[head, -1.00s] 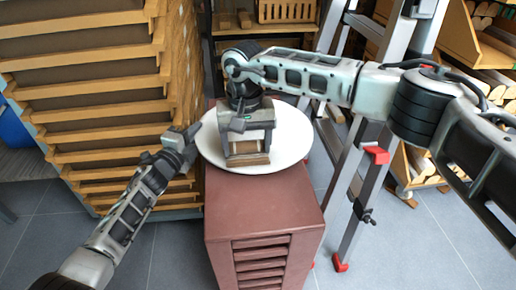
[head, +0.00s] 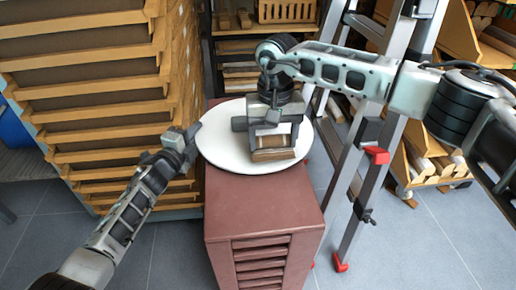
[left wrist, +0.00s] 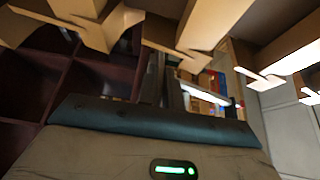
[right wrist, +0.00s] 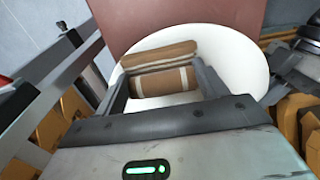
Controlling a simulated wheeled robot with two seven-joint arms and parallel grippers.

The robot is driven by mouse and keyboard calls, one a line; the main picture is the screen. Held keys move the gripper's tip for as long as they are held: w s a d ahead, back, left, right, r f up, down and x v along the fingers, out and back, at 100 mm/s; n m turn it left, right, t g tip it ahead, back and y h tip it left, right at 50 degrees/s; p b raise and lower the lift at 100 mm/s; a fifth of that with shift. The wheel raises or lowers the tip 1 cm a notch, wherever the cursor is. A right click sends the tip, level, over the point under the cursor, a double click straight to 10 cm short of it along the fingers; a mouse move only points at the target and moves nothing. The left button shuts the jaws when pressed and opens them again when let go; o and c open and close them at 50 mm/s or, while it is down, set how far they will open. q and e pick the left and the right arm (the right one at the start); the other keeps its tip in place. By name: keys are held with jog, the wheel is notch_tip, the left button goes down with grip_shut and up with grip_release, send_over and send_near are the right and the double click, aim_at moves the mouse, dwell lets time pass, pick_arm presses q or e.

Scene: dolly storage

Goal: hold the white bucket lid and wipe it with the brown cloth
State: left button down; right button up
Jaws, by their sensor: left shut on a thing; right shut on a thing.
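The white bucket lid (head: 221,143) is a round disc over the top of a dark red cabinet. My left gripper (head: 190,143) is shut on the lid's left edge; its fingertips are hard to make out in the left wrist view. The brown cloth (head: 272,154) is a folded piece with pale stripes, on the right part of the lid. My right gripper (head: 270,135) is above the lid, shut on the cloth. In the right wrist view, the cloth (right wrist: 162,82) sits between the two fingers and against the white lid (right wrist: 235,60).
The dark red cabinet (head: 265,205) stands under the lid. A wooden slatted rack (head: 95,110) is close on the left. A metal ladder with red feet (head: 362,190) stands close on the right. Shelves with wooden pieces (head: 235,45) are behind. Grey floor is open in front.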

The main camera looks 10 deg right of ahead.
dwell(0.3)
jog(key=shift+r, duration=2.05)
pick_arm(q)
jog(key=c, duration=1.5)
grip_release()
